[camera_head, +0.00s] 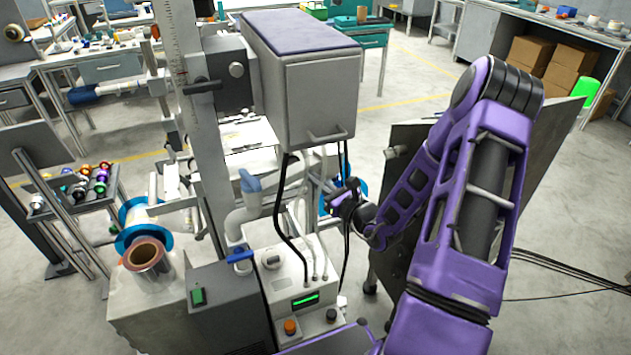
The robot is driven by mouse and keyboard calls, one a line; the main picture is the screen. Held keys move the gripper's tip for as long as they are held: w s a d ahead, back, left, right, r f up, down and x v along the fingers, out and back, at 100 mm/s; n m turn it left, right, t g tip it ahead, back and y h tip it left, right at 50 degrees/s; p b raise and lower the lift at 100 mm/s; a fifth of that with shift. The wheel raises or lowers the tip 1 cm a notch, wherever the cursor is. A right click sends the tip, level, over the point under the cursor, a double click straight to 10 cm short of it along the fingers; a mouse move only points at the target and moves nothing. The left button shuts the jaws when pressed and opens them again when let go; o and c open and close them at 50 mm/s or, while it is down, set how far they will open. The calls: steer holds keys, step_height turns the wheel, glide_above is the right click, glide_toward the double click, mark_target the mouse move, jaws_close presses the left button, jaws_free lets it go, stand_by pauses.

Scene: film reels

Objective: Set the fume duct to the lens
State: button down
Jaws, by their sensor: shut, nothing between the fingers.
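A pale grey bent pipe (240,215), which looks like the fume duct, rises from the machine's top left of centre. A blue piece (249,181) sits at its upper end. A blue lever (240,256) lies near its foot. I cannot make out the lens for certain; the large grey box head (305,90) above may hide it. My gripper (338,199), at the end of my purple arm, is small in view, right of the pipe and below the box head. It is shut and empty, apart from the pipe.
A control box (300,290) with a green display and knobs stands below my gripper. Black cables (283,200) hang from the box head close by. A ruled upright column (190,110) stands left. A dark panel (410,160) stands behind my arm.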

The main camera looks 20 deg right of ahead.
mark_target(301, 166)
steer(key=w+n+g+y, duration=0.1)
steer(key=w+y, duration=0.1)
steer(key=w+a+n+g+y+b, duration=0.1)
steer(key=w+n+y, duration=0.1)
steer(key=w+n+g+y+b, duration=0.1)
steer(key=w+n+y, duration=0.1)
steer(key=shift+w+a+f+g, duration=0.2)
steer(key=shift+w+g, duration=0.1)
steer(key=shift+g, duration=0.1)
steer(key=w+a+n+g+y+b, duration=0.2)
steer(key=w+a+n+g+y, duration=0.1)
steer(key=w+a+g+y, duration=0.1)
steer(key=shift+w+a+r+b, duration=0.2)
steer(key=shift+w+a+b, duration=0.35)
steer(key=shift+w, duration=0.7)
steer(key=shift+a, duration=0.3)
steer(key=shift+d, duration=0.1)
